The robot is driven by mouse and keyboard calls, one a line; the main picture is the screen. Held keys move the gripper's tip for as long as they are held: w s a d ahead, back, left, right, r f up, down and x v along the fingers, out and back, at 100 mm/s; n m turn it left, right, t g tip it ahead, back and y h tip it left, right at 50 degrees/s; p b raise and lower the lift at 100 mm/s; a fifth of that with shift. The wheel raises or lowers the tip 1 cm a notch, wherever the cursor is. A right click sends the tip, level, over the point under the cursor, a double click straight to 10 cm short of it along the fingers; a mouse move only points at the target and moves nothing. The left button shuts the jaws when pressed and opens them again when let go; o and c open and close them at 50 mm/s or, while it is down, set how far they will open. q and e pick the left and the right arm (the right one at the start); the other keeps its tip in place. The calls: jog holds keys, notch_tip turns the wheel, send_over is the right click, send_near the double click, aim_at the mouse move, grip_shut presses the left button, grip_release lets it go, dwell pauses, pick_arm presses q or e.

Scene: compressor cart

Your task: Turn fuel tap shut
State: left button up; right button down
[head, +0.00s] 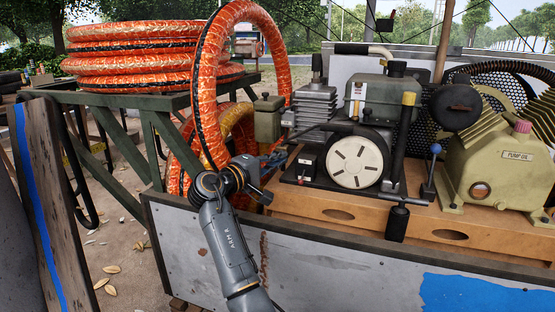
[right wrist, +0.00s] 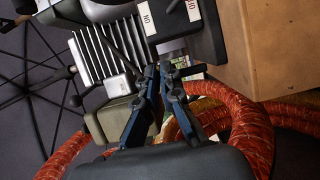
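My right gripper (head: 276,160) is at the left end of the engine, low beside the small black switch box (head: 307,165). In the right wrist view, its two dark fingers (right wrist: 158,70) converge to a narrow gap. Their tips are close to a short grey fitting (right wrist: 172,48) under a dark box with white labels. I cannot tell whether they touch it or hold anything. I cannot make out the fuel tap clearly; the fingers may cover it. The engine (head: 356,161) with its white round cover stands on the wooden base. My left gripper is not in view.
Orange hose coils (head: 140,65) lie on a green rack at the left, and a hose loop hangs close behind my right gripper. An olive box (head: 268,120) stands by the engine. The cart's grey side wall (head: 340,262) runs along the front. A yellow-green pump (head: 500,165) is at right.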

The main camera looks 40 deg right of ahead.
jog(key=shift+f, duration=0.1)
jog(key=c, duration=1.5)
grip_release()
jog(key=shift+c, duration=0.2)
jog(key=s+a, duration=0.1)
jog(key=a, duration=1.1)
jog(key=shift+a, duration=0.1)
